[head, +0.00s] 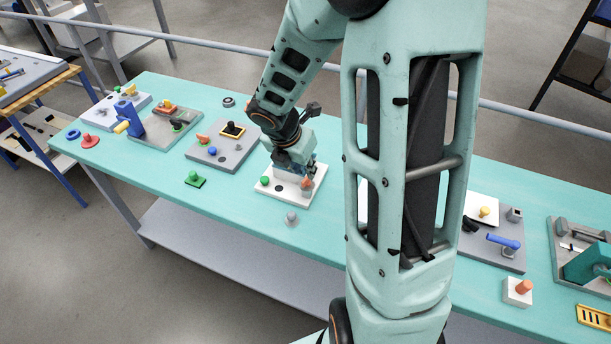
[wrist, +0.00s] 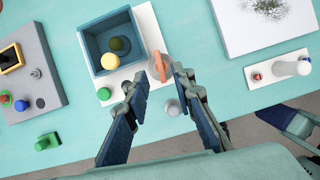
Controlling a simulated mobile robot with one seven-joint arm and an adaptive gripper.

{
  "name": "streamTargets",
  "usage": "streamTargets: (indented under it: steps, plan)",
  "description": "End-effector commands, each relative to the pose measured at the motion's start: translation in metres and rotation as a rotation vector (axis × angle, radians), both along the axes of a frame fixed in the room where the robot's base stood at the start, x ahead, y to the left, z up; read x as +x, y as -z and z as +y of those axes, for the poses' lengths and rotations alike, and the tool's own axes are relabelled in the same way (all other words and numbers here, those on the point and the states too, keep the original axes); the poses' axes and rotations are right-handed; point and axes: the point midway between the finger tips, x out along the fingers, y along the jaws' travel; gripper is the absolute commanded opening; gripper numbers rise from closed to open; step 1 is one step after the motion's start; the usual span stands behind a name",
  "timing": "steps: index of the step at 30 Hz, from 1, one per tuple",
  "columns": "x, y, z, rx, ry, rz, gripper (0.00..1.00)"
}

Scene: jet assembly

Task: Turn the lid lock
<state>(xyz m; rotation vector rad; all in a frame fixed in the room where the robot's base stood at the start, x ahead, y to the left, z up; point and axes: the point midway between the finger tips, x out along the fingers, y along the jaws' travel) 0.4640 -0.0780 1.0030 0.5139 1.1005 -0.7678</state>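The lid lock appears to be the orange handle (wrist: 158,66) on a white base plate (wrist: 146,20), beside an open-looking blue box (wrist: 84,43). In the head view the orange piece (head: 306,184) shows at the right of the white plate (head: 283,199). My gripper (wrist: 160,80) is open. Its two fingers reach toward the orange handle, one on each side in the wrist picture; I cannot tell whether either touches it. In the head view my gripper (head: 290,164) is over the plate and hides most of the box.
A yellow-topped knob (wrist: 109,61) is inside the box outline. A green knob (wrist: 104,93) is on the plate, and a grey knob (wrist: 173,108) is near its front. A grey board (head: 222,152) lies to the left. A green piece (head: 194,180) lies in front.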

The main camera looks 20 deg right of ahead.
Motion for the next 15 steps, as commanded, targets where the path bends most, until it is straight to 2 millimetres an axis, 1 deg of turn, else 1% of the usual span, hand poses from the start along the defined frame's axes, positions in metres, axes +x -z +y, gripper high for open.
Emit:
streamTargets:
  steps: [1,6,9,15]
  plan:
    - [0.002,0.013,-0.003,0.0,0.001,0.003,0.23]
    - [0.008,0.033,-0.01,0.0,0.001,0.001,0.23]
    - [0.01,0.039,-0.012,0.0,0.001,0.0,0.23]
    - [0.011,0.041,-0.013,-0.001,0.001,-0.001,0.23]
